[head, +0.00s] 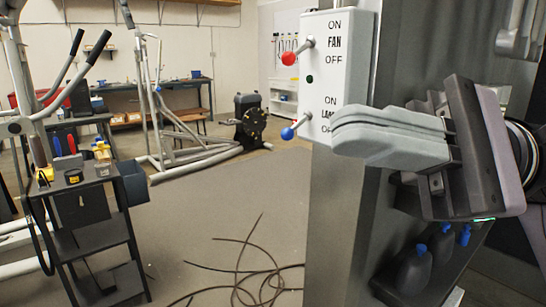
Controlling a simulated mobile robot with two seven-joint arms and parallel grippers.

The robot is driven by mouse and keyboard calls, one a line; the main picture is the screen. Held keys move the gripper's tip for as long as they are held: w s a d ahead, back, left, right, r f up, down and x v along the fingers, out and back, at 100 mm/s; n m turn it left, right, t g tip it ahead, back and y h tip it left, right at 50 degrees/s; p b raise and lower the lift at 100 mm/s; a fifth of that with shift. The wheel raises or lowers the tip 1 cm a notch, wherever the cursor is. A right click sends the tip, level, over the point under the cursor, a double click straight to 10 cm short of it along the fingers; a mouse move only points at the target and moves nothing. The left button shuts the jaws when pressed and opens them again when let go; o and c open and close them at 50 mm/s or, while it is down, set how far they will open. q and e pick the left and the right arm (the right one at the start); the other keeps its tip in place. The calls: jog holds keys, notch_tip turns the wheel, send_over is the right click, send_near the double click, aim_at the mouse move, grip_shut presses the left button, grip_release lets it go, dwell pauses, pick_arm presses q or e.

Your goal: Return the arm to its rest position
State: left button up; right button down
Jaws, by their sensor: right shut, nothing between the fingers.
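My right gripper (338,131) comes in from the right edge with its grey fingers shut together and nothing between them. Its fingers point left and cover part of the white switch box (345,75), hiding some of the lower label. I cannot tell whether the fingers touch the box. The box has a red-knobbed lever (290,58) beside the FAN label and a blue-knobbed lever (288,133) lower down. The fingertips are just right of the blue lever and look apart from it. My left gripper is not in view.
The box is on a grey metal cabinet (335,235) whose lower shelf holds dark bottles with blue caps (413,268). A dark tool cart (95,235) stands at left, near exercise machines (150,100). Loose black cables (245,280) lie on the otherwise open floor.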

jog(key=w+d+f+n+t+h+p, duration=0.15)
jog(key=w+f+n+t, duration=0.3)
jog(key=n+t, duration=0.55)
jog(key=w+d+f+n+t, duration=0.35)
jog(key=w+n+t, duration=0.25)
jog(key=n, duration=0.7)
jog(key=w+d+f+n+t+p, duration=0.15)
jog(key=w+f+n+t, duration=0.45)
jog(key=n, duration=0.6)
jog(key=d+f+m+t+h, duration=0.35)
jog(key=f+m+h, duration=0.45)
jog(key=m, duration=0.3)
jog(key=s+d+f+m+g+h+p, duration=0.1)
jog(key=s+f+m+g+h, duration=0.15)
jog(key=f+m, duration=0.4)
jog(key=s+d+f+m+g+h+p, duration=0.1)
jog(key=d+f+m+h, duration=0.2)
jog(key=f, duration=0.7)
jog(key=s+f+m+g+h, duration=0.2)
jog(key=s+f+m+g, duration=0.4)
jog(key=s+f, duration=0.7)
notch_tip(320, 180, down, 2)
jog(key=shift+s+f+m+g+h+p, duration=0.1)
jog(key=shift+s+m+g+h+p, duration=0.3)
jog(key=shift+m, duration=0.35)
